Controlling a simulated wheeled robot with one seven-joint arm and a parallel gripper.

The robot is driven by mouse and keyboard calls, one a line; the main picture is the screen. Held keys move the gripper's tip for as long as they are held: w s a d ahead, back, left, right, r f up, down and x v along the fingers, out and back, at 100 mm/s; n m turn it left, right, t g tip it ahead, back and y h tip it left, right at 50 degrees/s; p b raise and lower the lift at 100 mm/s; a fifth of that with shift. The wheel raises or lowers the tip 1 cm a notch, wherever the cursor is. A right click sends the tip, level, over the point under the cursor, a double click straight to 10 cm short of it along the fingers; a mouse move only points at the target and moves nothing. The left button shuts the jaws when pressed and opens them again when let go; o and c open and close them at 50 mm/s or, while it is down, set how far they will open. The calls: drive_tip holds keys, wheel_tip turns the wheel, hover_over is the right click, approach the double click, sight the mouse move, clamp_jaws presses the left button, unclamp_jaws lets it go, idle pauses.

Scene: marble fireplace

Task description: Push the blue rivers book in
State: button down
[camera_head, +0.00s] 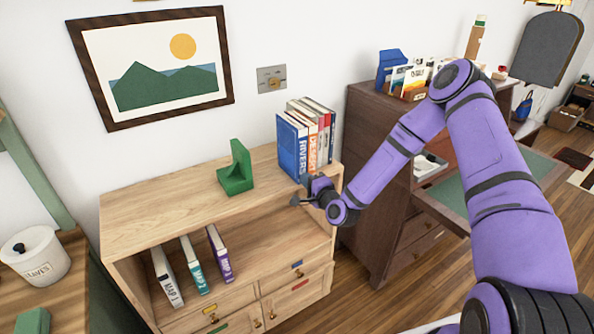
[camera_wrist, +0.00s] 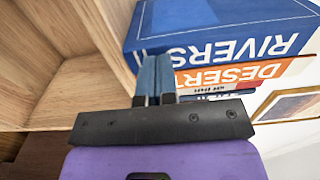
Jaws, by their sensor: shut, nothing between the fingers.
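The blue rivers book (camera_head: 291,149) stands upright at the left end of a row of books on top of the wooden cabinet (camera_head: 150,222). In the wrist view the rivers book (camera_wrist: 225,22) shows its spine with upside-down white lettering, and it seems to stick out past the orange desert book (camera_wrist: 255,76). My gripper (camera_head: 298,201) is low in front of the row, near the cabinet top's front edge. In the wrist view its fingers (camera_wrist: 156,70) are together and empty, close to the rivers book's spine. I cannot tell whether they touch it.
A green bookend (camera_head: 236,172) stands left of the row, with bare cabinet top between. Several books (camera_head: 195,265) lean in the open shelf below. A dark wooden desk unit (camera_head: 365,150) stands at the right, and the wall is behind.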

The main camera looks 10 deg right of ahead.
drive_tip(key=shift+x, duration=1.35)
drive_tip(key=shift+s, duration=0.1)
drive_tip(key=shift+v, duration=1.65)
drive_tip(key=v, duration=1.4)
drive_tip(key=shift+r, duration=0.1)
